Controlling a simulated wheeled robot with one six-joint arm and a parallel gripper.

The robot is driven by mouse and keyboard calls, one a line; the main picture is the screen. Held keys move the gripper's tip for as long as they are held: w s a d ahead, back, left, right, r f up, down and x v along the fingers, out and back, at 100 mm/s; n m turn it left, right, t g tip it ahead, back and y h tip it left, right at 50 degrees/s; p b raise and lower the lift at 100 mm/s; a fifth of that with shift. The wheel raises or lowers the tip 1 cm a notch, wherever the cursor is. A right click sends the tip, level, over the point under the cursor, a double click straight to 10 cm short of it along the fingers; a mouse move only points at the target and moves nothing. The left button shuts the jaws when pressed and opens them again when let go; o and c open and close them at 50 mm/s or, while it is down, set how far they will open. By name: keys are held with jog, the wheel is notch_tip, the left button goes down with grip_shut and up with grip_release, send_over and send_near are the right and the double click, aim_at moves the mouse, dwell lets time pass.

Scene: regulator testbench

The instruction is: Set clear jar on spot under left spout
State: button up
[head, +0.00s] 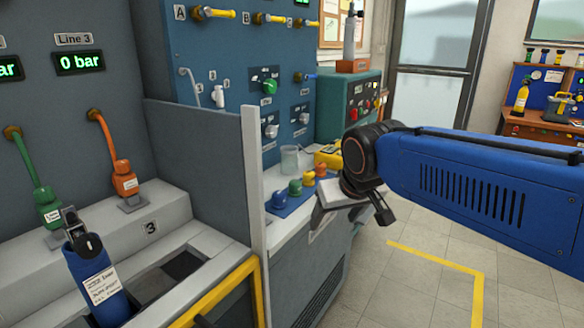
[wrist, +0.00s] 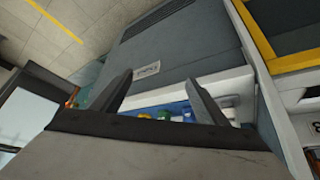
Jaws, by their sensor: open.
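The clear jar (head: 289,160) stands upright on the light counter (head: 262,225) of the blue panel, behind a row of coloured knobs in the head view. A thin curved spout (head: 188,76) and a white tap (head: 218,97) are on the panel, left of the jar. The spot below the spout is hidden by the grey partition. My gripper (head: 328,208) is in front of the counter, right of the jar and apart from it. In the wrist view my gripper (wrist: 160,78) has its two fingers spread with nothing held; the jar cannot be made out there.
The grey partition (head: 205,165) stands left of the counter. Coloured knobs (head: 295,187) line the counter front, and a yellow device (head: 328,155) sits right of the jar. A blue bottle (head: 95,280) stands in the left bay. The floor (head: 440,245) at right is clear.

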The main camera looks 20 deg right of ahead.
aim_at(290, 158)
jog(key=w+r+t, duration=0.1)
jog(key=w+r, duration=0.3)
jog(key=w, duration=0.4)
jog(key=w+a+r+m+t, duration=0.1)
jog(key=w+r, duration=0.3)
jog(key=w, duration=0.5)
jog(key=w+r+t, duration=0.1)
jog(key=w+r, duration=0.4)
jog(key=w, duration=0.3)
jog(key=shift+h, duration=0.4)
jog(key=x, duration=1.2)
jog(key=shift+s+f, duration=0.15)
jog(key=shift+f, duration=0.25)
jog(key=shift+s+d+f+x, duration=0.1)
jog(key=shift+x, duration=0.8)
jog(key=shift+s+d+f+x, duration=0.1)
jog(key=shift+x, duration=0.75)
jog(key=shift+s+d+f+x, duration=0.1)
jog(key=shift+x, duration=0.8)
jog(key=shift+r, duration=0.1)
jog(key=c, duration=1.3)
jog(key=shift+o, duration=0.2)
jog(key=shift+r, duration=0.1)
